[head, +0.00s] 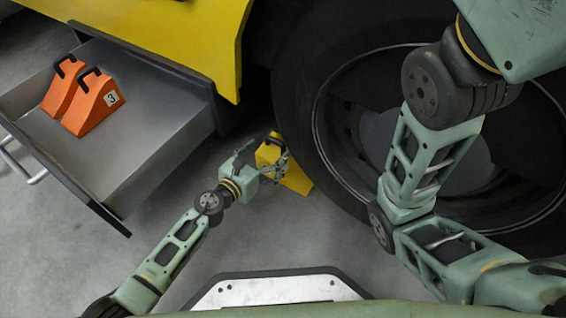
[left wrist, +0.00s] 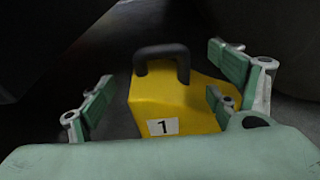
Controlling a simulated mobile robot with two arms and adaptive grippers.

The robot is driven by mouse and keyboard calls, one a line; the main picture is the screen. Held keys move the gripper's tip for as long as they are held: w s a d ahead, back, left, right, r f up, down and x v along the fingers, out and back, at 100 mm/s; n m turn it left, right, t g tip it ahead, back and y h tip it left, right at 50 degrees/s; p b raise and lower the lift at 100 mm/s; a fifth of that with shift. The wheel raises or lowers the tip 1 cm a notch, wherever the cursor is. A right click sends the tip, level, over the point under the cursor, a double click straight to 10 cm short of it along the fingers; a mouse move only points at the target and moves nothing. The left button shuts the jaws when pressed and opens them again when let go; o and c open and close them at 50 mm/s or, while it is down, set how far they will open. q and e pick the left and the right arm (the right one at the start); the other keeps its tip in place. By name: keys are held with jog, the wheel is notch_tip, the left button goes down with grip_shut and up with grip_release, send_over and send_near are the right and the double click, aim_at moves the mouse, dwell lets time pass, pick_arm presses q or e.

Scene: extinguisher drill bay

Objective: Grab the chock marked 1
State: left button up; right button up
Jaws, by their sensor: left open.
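The yellow chock marked 1 (head: 297,178) sits on the floor against the big black tyre in the head view. In the left wrist view the chock (left wrist: 172,104) shows its black handle on top and a white label reading 1. My left gripper (head: 270,165) is at the chock in the head view. In the left wrist view its fingers (left wrist: 160,100) are open, one on each side of the chock, with a gap on the left side. The right finger overlaps the chock's right side; whether it touches cannot be told. My right gripper is not in view.
An open metal drawer (head: 150,150) at the left holds two orange chocks (head: 90,105), one labelled 3. The large wheel (head: 335,120) stands right of the yellow chock. A yellow vehicle panel (head: 200,40) hangs above. Grey floor is clear between drawer and chock.

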pick_arm(q)
jog(key=shift+x, duration=0.95)
